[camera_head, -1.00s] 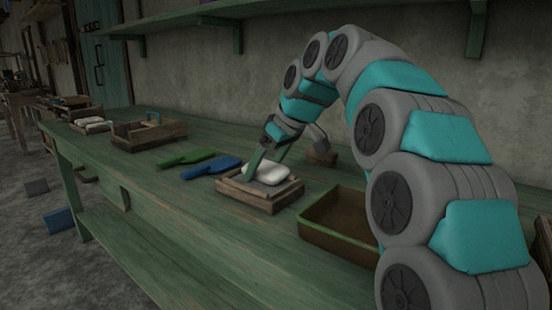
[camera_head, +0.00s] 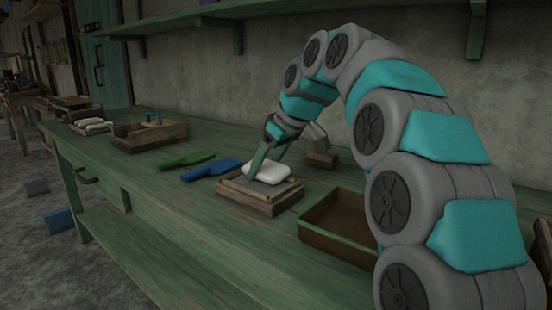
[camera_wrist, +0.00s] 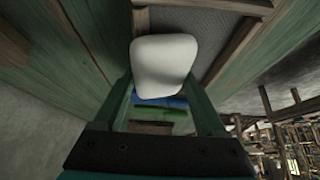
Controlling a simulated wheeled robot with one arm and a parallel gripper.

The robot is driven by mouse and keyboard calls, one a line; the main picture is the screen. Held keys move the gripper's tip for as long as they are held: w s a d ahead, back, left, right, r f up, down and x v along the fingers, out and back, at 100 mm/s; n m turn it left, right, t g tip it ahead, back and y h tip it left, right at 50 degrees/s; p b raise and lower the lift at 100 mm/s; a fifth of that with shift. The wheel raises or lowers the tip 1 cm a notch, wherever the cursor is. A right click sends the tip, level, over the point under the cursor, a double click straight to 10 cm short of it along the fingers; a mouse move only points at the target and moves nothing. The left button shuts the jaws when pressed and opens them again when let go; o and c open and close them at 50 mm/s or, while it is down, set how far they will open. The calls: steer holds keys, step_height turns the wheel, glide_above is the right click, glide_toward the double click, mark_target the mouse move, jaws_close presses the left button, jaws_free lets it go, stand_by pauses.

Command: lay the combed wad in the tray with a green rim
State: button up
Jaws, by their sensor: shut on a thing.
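The white wad (camera_head: 268,173) is a soft, rounded pad over the square wooden frame (camera_head: 250,199) on the bench; I cannot tell whether it still touches the frame. My gripper (camera_head: 264,163) reaches down and is shut on the wad. In the wrist view, the wad (camera_wrist: 163,66) sits between the two green fingers of my gripper (camera_wrist: 165,78). The tray with a green rim (camera_head: 333,238) stands to the right of the frame. It looks empty inside, and my arm hides its right end.
A blue paddle (camera_head: 212,169) and a green paddle (camera_head: 187,158) lie left of the frame. A wooden box (camera_head: 149,137) and white rolls (camera_head: 93,123) are further left. A small wooden block (camera_head: 322,158) lies behind. Bare bench lies in front of the frame.

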mark_target(265, 165)
steer(key=shift+r+p, duration=2.7)
steer(key=shift+r, duration=1.6)
steer(key=shift+f, duration=0.1)
steer(key=shift+s, duration=0.1)
